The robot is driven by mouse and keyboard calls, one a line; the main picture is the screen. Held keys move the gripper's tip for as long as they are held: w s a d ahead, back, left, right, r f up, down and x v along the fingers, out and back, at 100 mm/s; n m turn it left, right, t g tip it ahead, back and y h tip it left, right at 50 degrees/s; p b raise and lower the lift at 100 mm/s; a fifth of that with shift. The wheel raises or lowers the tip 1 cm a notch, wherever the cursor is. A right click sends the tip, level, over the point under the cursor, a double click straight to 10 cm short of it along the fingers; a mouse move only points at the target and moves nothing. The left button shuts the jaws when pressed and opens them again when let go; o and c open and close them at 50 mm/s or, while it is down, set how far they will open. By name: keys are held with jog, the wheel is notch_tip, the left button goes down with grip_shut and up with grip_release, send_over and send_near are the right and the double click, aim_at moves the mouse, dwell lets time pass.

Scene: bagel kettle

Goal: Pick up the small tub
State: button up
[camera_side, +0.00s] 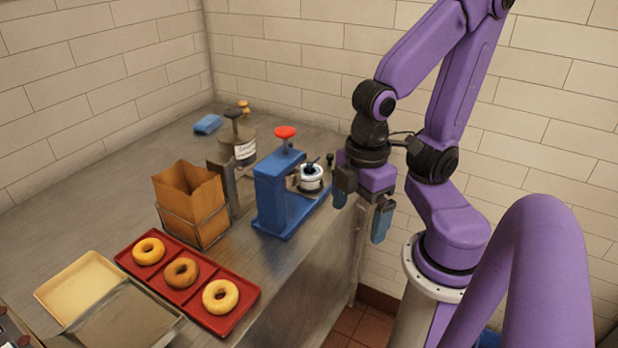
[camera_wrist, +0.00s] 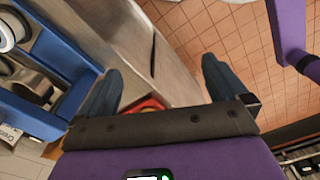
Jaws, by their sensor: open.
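The small tub (camera_side: 311,178), white with a dark top piece, sits at the right side of a blue stand (camera_side: 272,196) with a red knob. A white round rim, likely the same tub (camera_wrist: 7,36), shows cut off at the upper left of the wrist view, by the blue stand (camera_wrist: 40,75). My gripper (camera_side: 361,212) is open and empty, its blue fingers pointing down. It hangs to the right of the tub, past the counter edge. In the wrist view my gripper (camera_wrist: 160,80) has nothing between its fingers.
A metal counter (camera_side: 100,200) holds a paper bag (camera_side: 190,203) in a rack, a red tray (camera_side: 237,312) with three bagels, a pale tray (camera_side: 80,284), a labelled dispenser (camera_side: 240,140) and a blue sponge (camera_side: 208,124). The tiled floor (camera_wrist: 215,25) lies beyond the counter edge.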

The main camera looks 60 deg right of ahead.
notch_tip(320, 180, up, 11)
jog(key=w+d+r+m+t, duration=0.1)
jog(key=w+d+m+t, duration=0.2)
jog(key=w, duration=0.7)
jog(key=w+d+m+t, duration=0.2)
jog(key=w+m+t, duration=0.15)
jog(key=w, duration=0.65)
jog(key=w+d+r+t+h, duration=0.25)
jog(key=w+d, duration=0.35)
jog(key=d, duration=0.3)
jog(key=w+d+r+t+h, duration=0.1)
jog(key=w+d+r+t, duration=0.3)
jog(key=d, duration=0.4)
jog(key=s+d+f+y, duration=0.2)
jog(key=s+d+f, duration=0.3)
jog(key=s+d, duration=0.3)
jog(key=s+a+f+m+y, duration=0.1)
jog(key=s+a+m+y, duration=0.15)
jog(key=s, duration=0.45)
jog(key=s+a+f+m+y, duration=0.1)
jog(key=s+a+f+y, duration=0.1)
jog(key=s+a, duration=0.35)
send_near(312, 169)
jog(key=x, duration=0.7)
jog(key=shift+w+d, duration=0.15)
jog(key=shift+w, duration=0.2)
jog(key=shift+x, duration=2.7)
jog(key=shift+s+f, duration=0.1)
jog(key=shift+s, duration=0.05)
jog(key=c, duration=1.1)
